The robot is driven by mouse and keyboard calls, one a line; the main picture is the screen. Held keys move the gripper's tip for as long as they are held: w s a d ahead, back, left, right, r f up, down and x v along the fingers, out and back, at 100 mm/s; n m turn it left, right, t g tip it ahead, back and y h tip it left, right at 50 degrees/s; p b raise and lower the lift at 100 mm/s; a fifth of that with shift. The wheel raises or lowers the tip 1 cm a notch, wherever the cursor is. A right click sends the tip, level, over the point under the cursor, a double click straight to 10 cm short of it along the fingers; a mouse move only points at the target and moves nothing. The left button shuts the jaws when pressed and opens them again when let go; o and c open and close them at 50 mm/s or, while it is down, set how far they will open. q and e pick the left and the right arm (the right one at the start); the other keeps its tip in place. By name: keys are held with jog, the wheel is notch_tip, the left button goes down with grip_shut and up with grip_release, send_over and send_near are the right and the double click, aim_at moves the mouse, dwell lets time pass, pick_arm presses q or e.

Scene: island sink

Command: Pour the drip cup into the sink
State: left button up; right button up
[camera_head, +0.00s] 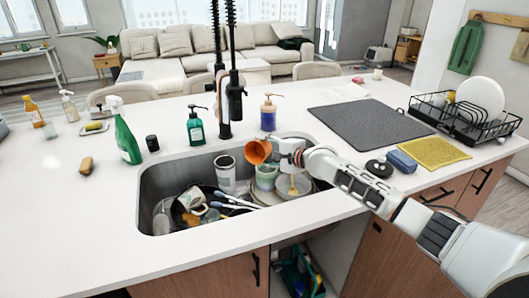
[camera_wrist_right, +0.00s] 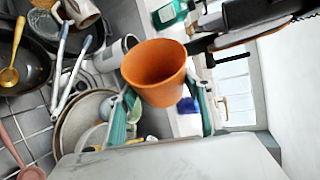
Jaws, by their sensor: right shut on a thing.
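The orange drip cup (camera_head: 257,151) is in my right gripper (camera_head: 277,150) above the back right part of the sink (camera_head: 151,182). The cup is tilted, with its opening toward the left in the head view. In the right wrist view the cup (camera_wrist_right: 158,78) is near the middle, and part of its inner wall shows; I cannot tell whether anything is in it. My right gripper is shut on the cup. The sink below holds a pan, bowls, mugs and utensils. My left gripper is out of view.
A black faucet (camera_head: 224,100) rises behind the sink. A soap pump (camera_head: 268,114), a green bottle (camera_head: 195,127) and a spray bottle (camera_head: 126,139) stand along its edge. A dark mat (camera_head: 370,124) and a dish rack (camera_head: 465,117) are to the right. The front counter strip is clear.

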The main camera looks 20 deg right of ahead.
jog(key=shift+s+a+r+n+t, duration=0.15)
jog(key=shift+n+t, duration=0.15)
jog(key=n+b, duration=0.1)
jog(key=b, duration=0.2)
jog(key=shift+s+a+r+t, duration=0.1)
jog(key=shift+t, duration=0.2)
jog(key=shift+c, duration=0.2)
jog(key=shift+b, duration=0.55)
jog(key=shift+s+a+r+n+t+h, duration=0.3)
jog(key=shift+n+t, duration=0.1)
jog(key=shift+n, duration=0.1)
jog(key=shift+s+a+r+n+t, duration=0.15)
jog(key=shift+n+t, duration=0.15)
jog(key=shift+n, duration=0.2)
jog(key=shift+s+a+r+n+t, duration=0.15)
jog(key=shift+n+t, duration=0.15)
jog(key=shift+n, duration=0.1)
jog(key=shift+s+a+r+n+b, duration=0.15)
jog(key=shift+n+b, duration=0.15)
jog(key=shift+n, duration=0.2)
jog(key=shift+s+a+r+n+t+b, duration=0.1)
jog(key=shift+s+r+n+t+b, duration=0.1)
jog(key=shift+r+n+t+b, duration=0.3)
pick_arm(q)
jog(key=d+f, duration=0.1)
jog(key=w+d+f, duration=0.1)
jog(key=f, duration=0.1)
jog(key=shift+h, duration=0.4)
pick_arm(e)
jog(key=shift+f, duration=0.1)
